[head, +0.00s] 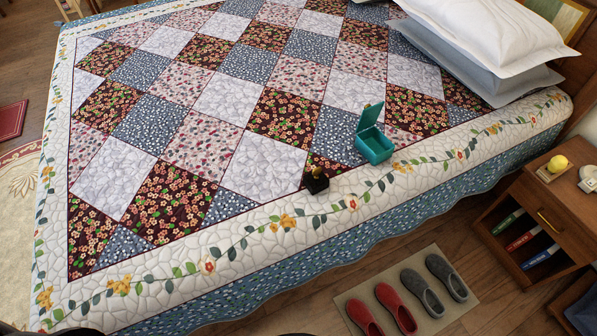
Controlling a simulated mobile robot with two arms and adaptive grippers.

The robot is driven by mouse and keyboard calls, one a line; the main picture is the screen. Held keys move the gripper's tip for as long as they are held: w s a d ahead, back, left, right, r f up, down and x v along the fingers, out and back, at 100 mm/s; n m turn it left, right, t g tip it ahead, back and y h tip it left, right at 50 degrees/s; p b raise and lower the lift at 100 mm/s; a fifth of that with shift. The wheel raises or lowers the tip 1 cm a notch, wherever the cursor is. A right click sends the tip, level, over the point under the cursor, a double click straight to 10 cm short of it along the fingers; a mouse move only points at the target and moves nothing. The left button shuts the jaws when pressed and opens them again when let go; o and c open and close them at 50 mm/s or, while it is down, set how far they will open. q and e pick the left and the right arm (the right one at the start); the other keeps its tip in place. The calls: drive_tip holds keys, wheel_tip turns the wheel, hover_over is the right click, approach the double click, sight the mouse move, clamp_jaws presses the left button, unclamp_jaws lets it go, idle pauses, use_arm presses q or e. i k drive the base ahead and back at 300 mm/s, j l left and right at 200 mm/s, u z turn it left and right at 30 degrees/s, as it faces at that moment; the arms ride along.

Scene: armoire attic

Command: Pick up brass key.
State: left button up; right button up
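I cannot make out a brass key for certain. A small dark block (316,182) with a little gold-coloured piece on top sits on the bed quilt; that piece is too small to identify. A teal box (375,146) with its lid raised stands on the quilt to the right of and behind the dark block. Its inside is mostly hidden. Neither gripper can be recognised; only dark slivers show along the bottom edge.
The patchwork bed (265,160) fills most of the view, with pillows (490,40) at upper right. A wooden nightstand (545,215) holds a yellow item (557,164) and books. Red slippers (396,307) and grey slippers (447,277) lie on a mat beside the bed.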

sight(316, 170)
drive_tip(key=k+j, duration=0.1)
drive_tip(key=j, duration=0.35)
drive_tip(key=k+j, duration=0.1)
drive_tip(key=j, duration=0.75)
drive_tip(key=k+j, duration=0.15)
drive_tip(key=j, duration=0.25)
drive_tip(key=k+j, duration=0.1)
drive_tip(key=j, duration=0.35)
